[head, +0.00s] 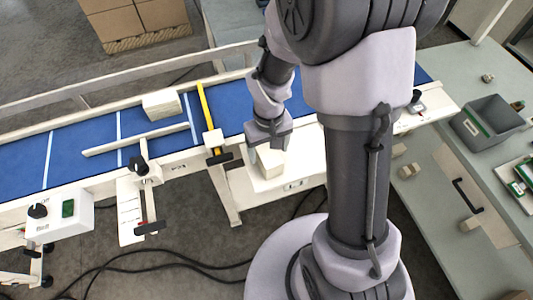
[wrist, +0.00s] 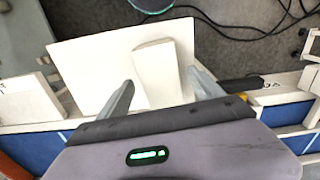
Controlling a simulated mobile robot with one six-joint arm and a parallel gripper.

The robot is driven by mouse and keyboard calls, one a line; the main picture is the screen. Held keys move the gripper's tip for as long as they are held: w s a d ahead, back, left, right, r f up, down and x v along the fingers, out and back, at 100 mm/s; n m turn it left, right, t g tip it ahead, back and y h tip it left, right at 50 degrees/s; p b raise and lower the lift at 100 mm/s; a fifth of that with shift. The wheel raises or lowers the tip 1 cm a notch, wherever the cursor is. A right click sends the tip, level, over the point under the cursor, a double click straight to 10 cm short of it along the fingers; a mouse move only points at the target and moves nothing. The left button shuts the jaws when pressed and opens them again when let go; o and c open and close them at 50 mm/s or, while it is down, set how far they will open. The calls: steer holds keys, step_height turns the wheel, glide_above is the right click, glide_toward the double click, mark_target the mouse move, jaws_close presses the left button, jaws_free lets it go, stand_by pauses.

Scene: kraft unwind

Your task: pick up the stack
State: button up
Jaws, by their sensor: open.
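A cream-white block-like stack (head: 270,164) sits on a white side shelf at the front edge of the conveyor, partly hidden by my gripper (head: 268,146) just above it. In the wrist view the stack (wrist: 157,66) lies on the pale shelf, slightly tilted in the picture. My gripper (wrist: 163,88) is open, with one finger on each side of the stack's near part. I cannot tell whether either touches. A second similar stack (head: 161,103) lies on the blue belt.
The white shelf (head: 296,183) projects from the blue conveyor (head: 85,140). A yellow bar (head: 207,110) crosses the belt to the left. A grey-green bench (head: 450,125) with a dark bin (head: 487,122) stands at right. Cables lie on the floor.

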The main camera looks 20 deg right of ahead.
mark_target(267, 156)
steer(key=f, duration=0.4)
steer(key=shift+w+a+b, duration=0.15)
steer(key=shift+w+b, duration=0.05)
steer(key=shift+b, duration=0.1)
steer(key=shift+s+r, duration=0.1)
steer(key=shift+r, duration=0.05)
steer(key=c, duration=1.6)
